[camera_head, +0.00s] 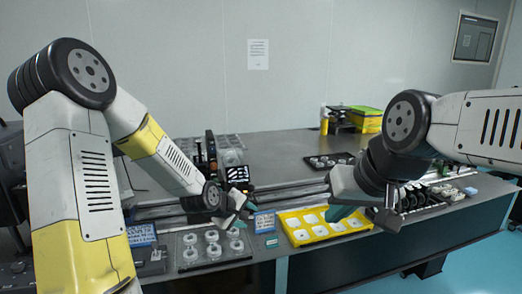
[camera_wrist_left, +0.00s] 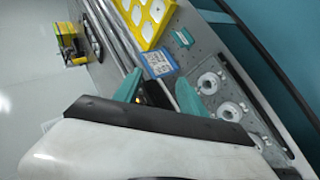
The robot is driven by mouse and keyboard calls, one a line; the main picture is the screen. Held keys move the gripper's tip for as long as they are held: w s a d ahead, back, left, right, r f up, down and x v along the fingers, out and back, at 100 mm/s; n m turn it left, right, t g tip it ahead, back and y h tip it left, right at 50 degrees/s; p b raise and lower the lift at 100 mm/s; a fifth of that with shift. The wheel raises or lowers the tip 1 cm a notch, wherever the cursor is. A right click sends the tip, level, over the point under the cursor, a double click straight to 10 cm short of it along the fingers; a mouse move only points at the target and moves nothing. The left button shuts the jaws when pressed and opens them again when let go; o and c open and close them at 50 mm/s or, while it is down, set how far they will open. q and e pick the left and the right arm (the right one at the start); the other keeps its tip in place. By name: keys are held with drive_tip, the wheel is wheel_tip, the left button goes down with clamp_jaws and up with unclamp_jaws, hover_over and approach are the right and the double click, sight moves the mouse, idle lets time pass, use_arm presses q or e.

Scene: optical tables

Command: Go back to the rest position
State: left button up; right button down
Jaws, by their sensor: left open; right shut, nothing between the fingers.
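My left gripper (camera_head: 238,207) is above the front of the table in the head view, over the edge of a plate of white round parts. Its two teal fingers (camera_wrist_left: 158,92) stand apart with nothing between them in the left wrist view. My right gripper (camera_head: 338,211) is over the right part of the yellow tray in the head view. Its teal fingertips are together and hold nothing that I can see. The right gripper does not show in the left wrist view.
The yellow tray (camera_head: 292,237) holds several white pieces. A plate with white round parts (camera_head: 211,246) lies left of it. Rails (camera_head: 290,192) run behind. A yellow-green box (camera_head: 367,119) stands at the back right. The table's back middle is clear.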

use_arm(q)
drive_tip(key=s+a+r+m+g+y, duration=0.1)
drive_tip(key=s+a+r+m+y, duration=0.15)
drive_tip(key=s+r, duration=0.3)
drive_tip(key=s+a+r+m+y, duration=0.1)
drive_tip(key=s+a+r+m, duration=0.3)
drive_tip(key=r, duration=0.3)
drive_tip(key=s+a+r+m, duration=0.1)
drive_tip(key=s+r, duration=0.2)
drive_tip(key=s, duration=0.5)
drive_tip(key=s+a+r+m+g, duration=0.1)
drive_tip(key=s+r, duration=0.3)
drive_tip(key=s, duration=0.5)
drive_tip(key=shift+a+m+h, duration=0.35)
drive_tip(key=shift+a, duration=0.15)
drive_tip(key=shift+r, duration=0.1)
